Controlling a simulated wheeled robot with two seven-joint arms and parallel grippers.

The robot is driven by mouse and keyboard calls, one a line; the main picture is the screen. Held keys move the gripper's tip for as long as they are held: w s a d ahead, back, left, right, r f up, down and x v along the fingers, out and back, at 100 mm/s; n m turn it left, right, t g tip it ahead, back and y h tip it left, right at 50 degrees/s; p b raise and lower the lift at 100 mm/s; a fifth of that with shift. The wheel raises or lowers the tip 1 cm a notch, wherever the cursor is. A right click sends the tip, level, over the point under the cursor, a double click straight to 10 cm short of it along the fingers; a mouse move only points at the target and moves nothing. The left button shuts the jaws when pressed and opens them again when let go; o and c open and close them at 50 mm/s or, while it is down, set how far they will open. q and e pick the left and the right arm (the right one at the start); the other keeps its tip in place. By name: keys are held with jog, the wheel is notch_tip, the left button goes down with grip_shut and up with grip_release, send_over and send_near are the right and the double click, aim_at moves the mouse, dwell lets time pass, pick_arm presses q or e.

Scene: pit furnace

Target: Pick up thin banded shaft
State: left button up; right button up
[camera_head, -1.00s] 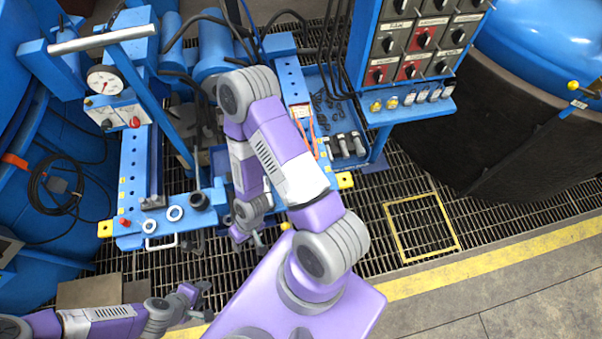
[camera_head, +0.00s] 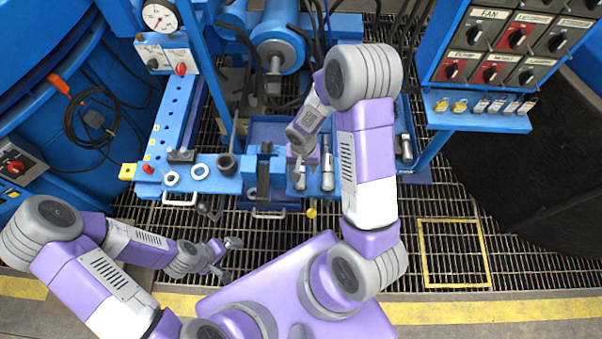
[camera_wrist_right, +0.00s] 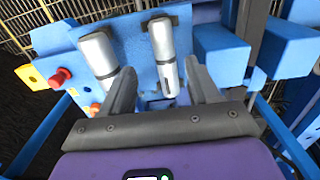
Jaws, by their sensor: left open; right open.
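Two silver shafts show in the right wrist view. One (camera_wrist_right: 163,45), with a dark band near its lower end, appears between my open right fingers (camera_wrist_right: 160,70), with visible gaps either side. It looks like the thin banded shaft. The other silver shaft (camera_wrist_right: 98,52) is outside the fingers to the left. In the head view my right gripper (camera_head: 302,160) is over the shaft (camera_head: 300,180) nearest the vise, partly hiding it; the neighbouring shaft (camera_head: 327,165) stands to its right. My left gripper (camera_head: 226,256) is open and empty, over the floor grating.
A blue vise-like block (camera_head: 263,172) is close left of my right gripper. A blue bench rail (camera_head: 205,180) carries rings and a dark cup. The switch panel (camera_head: 500,45) with its shelf (camera_head: 475,118) stands at the right. Grating lies in front.

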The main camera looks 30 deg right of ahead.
jog(key=f, duration=0.1)
jog(key=f+b, duration=0.1)
jog(key=f, duration=0.1)
jog(key=f+b, duration=0.1)
jog(key=f, duration=0.1)
jog(key=shift+w+a+f, duration=0.1)
jog(key=shift+w+f, duration=0.1)
jog(key=shift+w, duration=0.15)
jog(key=shift+c, duration=0.2)
grip_shut()
